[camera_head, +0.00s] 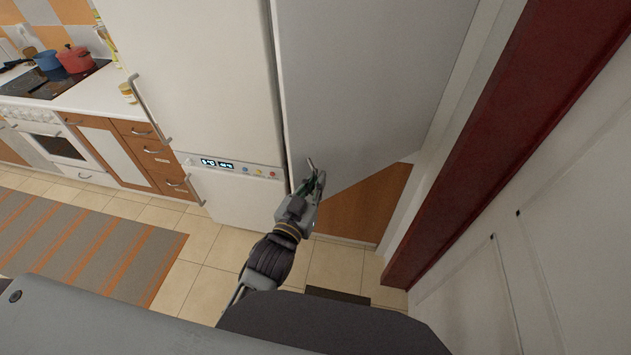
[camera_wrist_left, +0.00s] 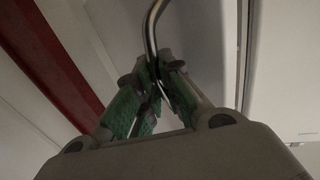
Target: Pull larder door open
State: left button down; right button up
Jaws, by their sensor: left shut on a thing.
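The larder door (camera_head: 365,75) is a tall grey-white panel to the right of the fridge in the head view. Its lower edge runs slanted above a brown wooden panel. My left gripper (camera_head: 314,180) is at the door's lower left part, beside its left edge. In the left wrist view the green-padded fingers (camera_wrist_left: 155,88) are shut on the curved metal door handle (camera_wrist_left: 152,30). In the head view only the handle's tip (camera_head: 310,163) shows above the fingers. My right gripper is not in view.
The white fridge (camera_head: 205,80) with a handle and lit display stands directly left of the larder. A dark red door frame (camera_head: 500,150) and a white door (camera_head: 570,230) are close on the right. A striped rug (camera_head: 80,240) lies on the tiled floor at left.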

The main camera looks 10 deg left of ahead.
pick_arm(q)
jog(key=c, duration=1.5)
grip_release()
jog(key=shift+c, duration=0.2)
jog(key=v, duration=1.2)
